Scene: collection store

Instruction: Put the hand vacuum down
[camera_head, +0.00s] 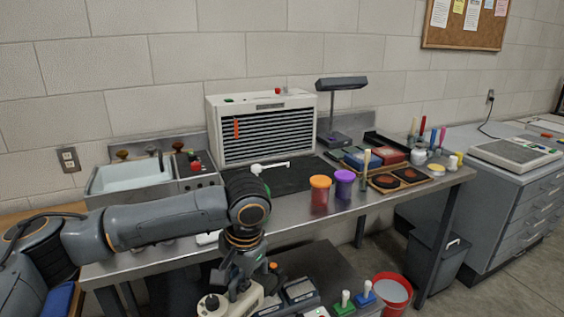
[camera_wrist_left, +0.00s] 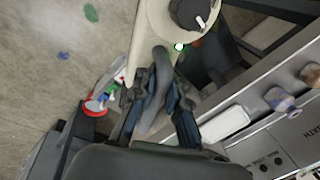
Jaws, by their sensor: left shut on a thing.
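The hand vacuum (camera_head: 243,300) is cream-coloured with a dark round knob, at the bottom centre of the head view. My left gripper (camera_head: 238,272) points down and is shut on its handle. In the left wrist view, the fingers (camera_wrist_left: 157,108) close around the dark grey handle, and the cream body (camera_wrist_left: 160,32) with its black knob extends beyond them. A small green light shows on the body. Whether its underside touches anything is hidden. My right gripper is not in view.
A low dark surface (camera_head: 330,268) holds dark boxes (camera_head: 299,291) and green- and blue-handled tools beside the vacuum. A red bucket (camera_head: 392,291) stands to its right. The steel workbench (camera_head: 290,211) behind holds a sink, a vented unit, a lamp and orange and purple jars.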

